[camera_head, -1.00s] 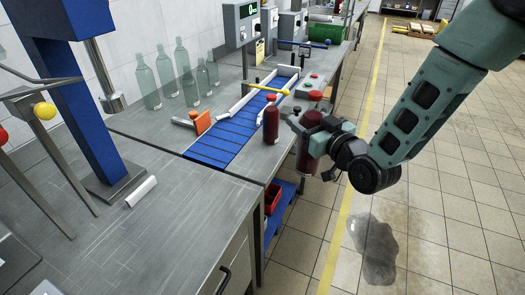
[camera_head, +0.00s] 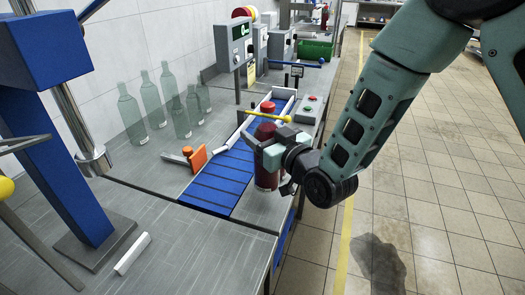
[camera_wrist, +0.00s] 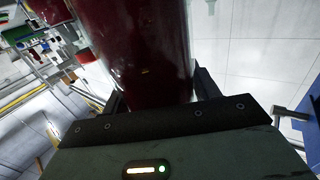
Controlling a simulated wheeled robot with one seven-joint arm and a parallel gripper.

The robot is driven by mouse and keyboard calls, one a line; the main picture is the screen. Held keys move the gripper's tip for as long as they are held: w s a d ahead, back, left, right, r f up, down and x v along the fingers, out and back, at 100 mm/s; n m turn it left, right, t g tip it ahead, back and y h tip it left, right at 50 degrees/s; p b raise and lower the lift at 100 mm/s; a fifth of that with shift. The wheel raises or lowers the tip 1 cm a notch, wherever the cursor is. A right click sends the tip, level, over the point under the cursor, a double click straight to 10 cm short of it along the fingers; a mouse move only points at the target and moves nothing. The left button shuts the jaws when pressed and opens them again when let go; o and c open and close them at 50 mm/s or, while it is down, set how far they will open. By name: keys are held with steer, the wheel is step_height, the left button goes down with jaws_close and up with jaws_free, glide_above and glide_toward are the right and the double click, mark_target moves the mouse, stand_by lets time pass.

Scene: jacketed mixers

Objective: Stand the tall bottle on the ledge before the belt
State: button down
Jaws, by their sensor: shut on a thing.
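My gripper (camera_head: 272,158) is shut on a dark red bottle (camera_head: 266,180) with a red cap, held upright at the belt's right side. The bottle fills the middle of the wrist view (camera_wrist: 135,45), between the fingers. The gripper covers part of it in the head view, and I cannot tell whether its base touches the bench. The blue belt (camera_head: 219,182) runs away from me on the grey bench. A bare grey strip (camera_head: 257,212) lies along the belt's near right side. The smaller red bottle is not clearly separable behind the held one.
Several clear glass bottles (camera_head: 153,100) stand left of the belt. A control box (camera_head: 309,108) stands farther right. The near grey bench (camera_head: 190,240) is mostly clear.

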steer(key=shift+f+p, duration=0.35)
steer(key=shift+f, duration=2.05)
steer(key=shift+c, duration=2)
jaws_free()
steer(key=shift+f, duration=0.1)
steer(key=s+d+r+g+h, duration=0.2)
steer(key=s+d+g+h, duration=0.1)
steer(key=s, duration=0.7)
steer(key=s+d+r+g+h, duration=0.2)
steer(key=s+d+g, duration=0.4)
steer(key=s, duration=0.4)
steer(key=s+d+r+g+h, duration=0.2)
steer(key=s+d+g+h, duration=0.3)
steer(key=s, duration=0.6)
steer(key=shift+d+g, duration=0.2)
steer(key=shift+g, duration=0.1)
